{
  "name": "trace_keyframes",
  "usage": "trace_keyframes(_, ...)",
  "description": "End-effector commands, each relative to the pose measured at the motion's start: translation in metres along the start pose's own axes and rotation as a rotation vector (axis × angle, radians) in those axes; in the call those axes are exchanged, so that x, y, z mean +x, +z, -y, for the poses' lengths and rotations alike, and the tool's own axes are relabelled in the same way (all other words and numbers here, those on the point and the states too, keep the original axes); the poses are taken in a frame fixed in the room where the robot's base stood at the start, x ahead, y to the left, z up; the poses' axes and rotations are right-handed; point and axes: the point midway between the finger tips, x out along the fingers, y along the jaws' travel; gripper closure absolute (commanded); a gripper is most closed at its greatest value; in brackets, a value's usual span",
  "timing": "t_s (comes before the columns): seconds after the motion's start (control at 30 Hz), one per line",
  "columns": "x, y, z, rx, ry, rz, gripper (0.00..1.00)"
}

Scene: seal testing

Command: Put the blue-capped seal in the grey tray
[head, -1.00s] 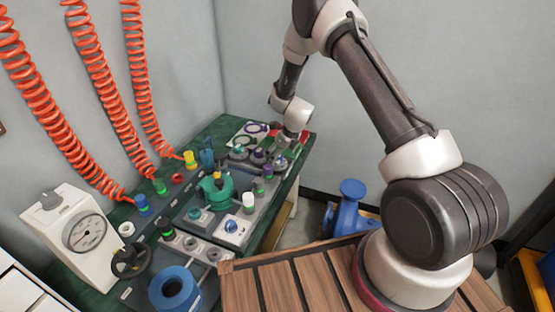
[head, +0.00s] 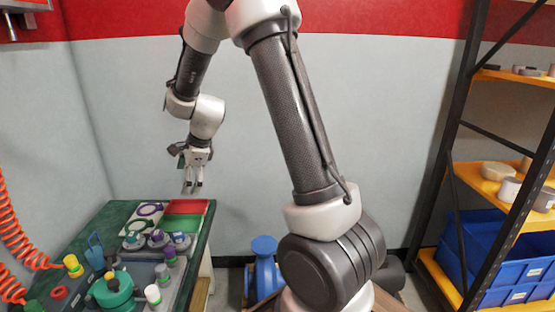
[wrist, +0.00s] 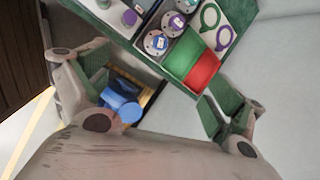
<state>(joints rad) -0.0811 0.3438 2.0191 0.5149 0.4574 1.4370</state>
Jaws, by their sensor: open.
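Round grey pieces with coloured caps stand in a row near the far end of the green bench. The one nearest the bench edge has a bluish cap (head: 180,238), likely the blue-capped seal. My gripper (head: 192,187) is open and empty, above the bench's far end and apart from the seals. Its fingers frame the bench edge in the wrist view. I cannot tell for sure which grey surface is the grey tray.
Green (head: 182,223) and red (head: 187,206) panels lie at the bench's far end, beside a white sheet with rings. Purple-capped (head: 170,256) and white-capped (head: 153,294) posts stand nearer. A blue pump-like object (head: 264,248) is beside the bench. Shelves (head: 500,170) stand right.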

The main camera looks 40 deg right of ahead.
Motion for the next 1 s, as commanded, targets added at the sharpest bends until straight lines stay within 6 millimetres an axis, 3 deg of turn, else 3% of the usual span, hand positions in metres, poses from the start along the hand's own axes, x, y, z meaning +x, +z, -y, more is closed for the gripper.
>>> trace_keyframes(0.03, -0.039, 0.001, -0.009, -0.143, -0.01, 0.001, 0.06)
trace_keyframes(0.2, -0.143, -0.013, -0.062, -0.663, -0.007, -0.034, 0.06)
trace_keyframes(0.4, -0.233, -0.047, -0.144, -1.242, 0.031, -0.12, 0.06)
trace_keyframes(0.6, -0.275, -0.082, -0.212, -1.654, 0.109, -0.205, 0.06)
trace_keyframes(0.7, -0.283, -0.093, -0.23, -1.761, 0.14, -0.228, 0.06)
trace_keyframes(1.0, -0.286, -0.099, -0.238, -1.82, 0.159, -0.239, 0.06)
